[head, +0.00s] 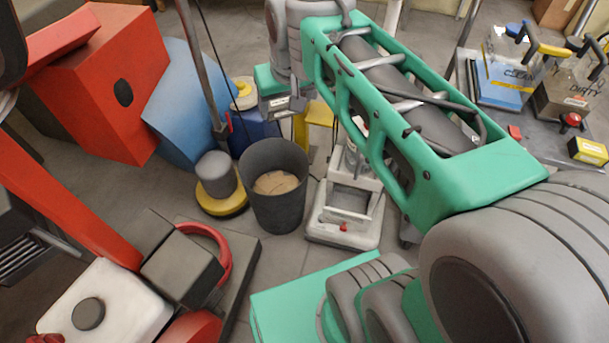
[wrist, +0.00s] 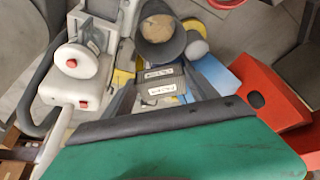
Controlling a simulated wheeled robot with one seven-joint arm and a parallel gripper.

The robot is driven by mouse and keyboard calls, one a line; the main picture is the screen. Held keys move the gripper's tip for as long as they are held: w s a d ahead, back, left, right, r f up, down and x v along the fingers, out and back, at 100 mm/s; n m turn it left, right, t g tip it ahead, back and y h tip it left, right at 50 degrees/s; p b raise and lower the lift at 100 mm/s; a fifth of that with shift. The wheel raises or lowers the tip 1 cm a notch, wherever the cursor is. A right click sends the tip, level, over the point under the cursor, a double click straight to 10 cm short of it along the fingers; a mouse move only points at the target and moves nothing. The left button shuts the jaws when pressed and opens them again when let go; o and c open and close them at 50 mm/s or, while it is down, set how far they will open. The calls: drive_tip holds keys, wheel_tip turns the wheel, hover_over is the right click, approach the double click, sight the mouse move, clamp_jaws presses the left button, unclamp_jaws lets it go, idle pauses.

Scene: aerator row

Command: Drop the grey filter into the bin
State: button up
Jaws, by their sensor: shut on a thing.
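My gripper (head: 283,107) is at the end of my green arm, just above the bin's far rim in the head view. In the wrist view my gripper (wrist: 160,81) shows two dark grey fingers with white labels close together. It is shut on the grey filter, which is mostly hidden between the fingers and hard to tell apart from them. The dark grey round bin (head: 262,213) stands upright on the floor with tan material inside. The bin (wrist: 178,50) also shows in the wrist view, just above the fingertips in the picture and apart from them.
A yellow-based machine with a grey cylinder (head: 217,171) stands left of the bin. A white machine (head: 345,212) stands close on its right. A red box (head: 110,85) and a blue panel (head: 186,105) are farther left. A workbench with clear cases (head: 502,72) is at right.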

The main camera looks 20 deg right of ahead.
drive_tip(key=w+f+b, duration=0.3)
drive_tip(key=w+f, duration=0.2)
drive_tip(key=f, duration=0.6)
drive_tip(key=w+d+f+b, duration=0.1)
drive_tip(key=w+f+b, duration=0.2)
drive_tip(key=f, duration=0.8)
drive_tip(key=w+f+n+b, duration=0.1)
drive_tip(key=w+f+b, duration=0.2)
drive_tip(key=w+f, duration=0.4)
wheel_tip(320, 180, down, 4)
drive_tip(key=shift+w+d+f+b, duration=0.2)
drive_tip(key=shift+w+b, duration=0.1)
drive_tip(key=shift+b, duration=0.05)
drive_tip(key=o, duration=1.4)
drive_tip(key=shift+r, duration=0.1)
drive_tip(key=p+v, duration=0.1)
drive_tip(key=v, duration=0.2)
drive_tip(key=p+v, duration=0.2)
drive_tip(key=v, duration=0.2)
drive_tip(key=shift+s+d+r, duration=0.15)
drive_tip(key=shift+d+r, duration=0.05)
drive_tip(key=shift+r, duration=0.1)
